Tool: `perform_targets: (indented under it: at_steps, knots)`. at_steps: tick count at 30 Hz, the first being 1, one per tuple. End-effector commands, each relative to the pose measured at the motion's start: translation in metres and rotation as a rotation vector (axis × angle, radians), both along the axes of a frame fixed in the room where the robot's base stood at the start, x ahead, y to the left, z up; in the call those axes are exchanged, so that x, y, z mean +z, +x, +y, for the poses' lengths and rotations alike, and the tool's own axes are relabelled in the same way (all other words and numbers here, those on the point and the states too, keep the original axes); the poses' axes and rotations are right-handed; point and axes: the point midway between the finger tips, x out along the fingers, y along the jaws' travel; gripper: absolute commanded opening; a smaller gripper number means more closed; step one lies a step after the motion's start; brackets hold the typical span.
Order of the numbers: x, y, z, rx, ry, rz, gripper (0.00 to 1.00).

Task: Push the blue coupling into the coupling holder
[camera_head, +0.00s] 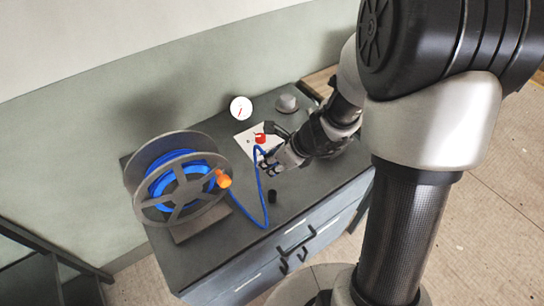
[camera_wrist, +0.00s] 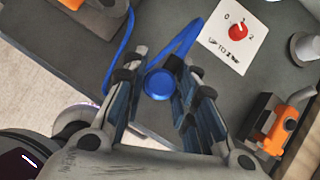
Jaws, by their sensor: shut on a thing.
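My gripper (camera_wrist: 157,92) is shut on the blue coupling (camera_wrist: 158,84), whose round blue end shows between the fingers in the wrist view. The blue hose (camera_wrist: 185,38) runs close by the fingertips. In the head view my gripper (camera_head: 270,166) is above the dark bench top, near the red knob, and hides most of the coupling. An orange and black fitting (camera_wrist: 284,122) stands to the right of the gripper in the wrist view, apart from the coupling. I cannot tell whether this fitting is the coupling holder.
A hose reel (camera_head: 180,185) with an orange handle (camera_head: 223,179) stands on the left of the bench (camera_head: 235,240). A white plate with a red knob (camera_wrist: 237,32), a round gauge (camera_head: 241,108) and a grey cap (camera_head: 287,103) are at the back. A small black cylinder (camera_head: 272,196) stands near the front.

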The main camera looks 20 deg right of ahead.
Motion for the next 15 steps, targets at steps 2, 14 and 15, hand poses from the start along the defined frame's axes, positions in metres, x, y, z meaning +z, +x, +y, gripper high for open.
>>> perform_targets:
  at_steps: [2,14,15]
  knots:
    - [-0.027,0.0,0.0,-0.001,-0.001,0.002,0.02]
    - [-0.047,0.0,-0.001,0.0,-0.005,0.0,0.02]
    - [-0.046,0.0,-0.001,0.0,-0.005,0.0,0.02]
